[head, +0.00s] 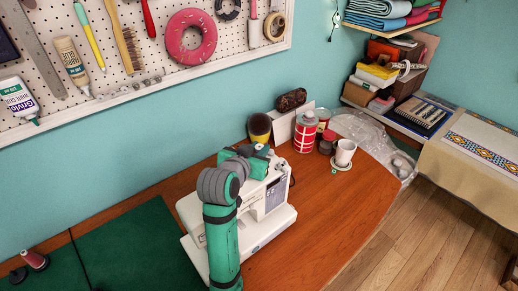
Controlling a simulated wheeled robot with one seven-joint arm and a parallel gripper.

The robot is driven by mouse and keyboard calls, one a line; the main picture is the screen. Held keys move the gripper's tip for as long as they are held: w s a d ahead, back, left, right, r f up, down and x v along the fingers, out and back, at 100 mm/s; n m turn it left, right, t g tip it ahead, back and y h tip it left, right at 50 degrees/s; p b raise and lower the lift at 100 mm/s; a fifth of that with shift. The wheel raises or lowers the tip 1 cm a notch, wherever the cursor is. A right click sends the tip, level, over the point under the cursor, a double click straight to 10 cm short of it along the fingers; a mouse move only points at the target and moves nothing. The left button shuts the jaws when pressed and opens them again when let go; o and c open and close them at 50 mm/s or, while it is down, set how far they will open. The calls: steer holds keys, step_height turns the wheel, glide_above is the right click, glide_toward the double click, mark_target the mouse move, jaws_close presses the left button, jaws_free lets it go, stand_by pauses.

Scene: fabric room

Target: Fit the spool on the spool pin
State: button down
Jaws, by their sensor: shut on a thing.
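The white sewing machine (268,196) stands on the wooden table in the head view. My green and grey arm crosses in front of it and hides much of its left and middle. My gripper (257,156) is over the top of the machine, small in view and partly behind my arm. It is shut on the spool, of which at most a small pale bit (258,146) shows. I cannot make out the spool pin, nor whether the spool touches it. A separate red spool (35,260) is at the far left by the green mat.
A green cutting mat (140,250) lies to the left. The table's right front is clear.

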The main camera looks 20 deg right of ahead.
steer(key=shift+f, duration=1.45)
stand_by(0.5)
steer(key=c, duration=1.5)
jaws_free()
steer(key=v, duration=1)
steer(key=shift+s+a+r, duration=0.2)
steer(key=shift+s, duration=0.1)
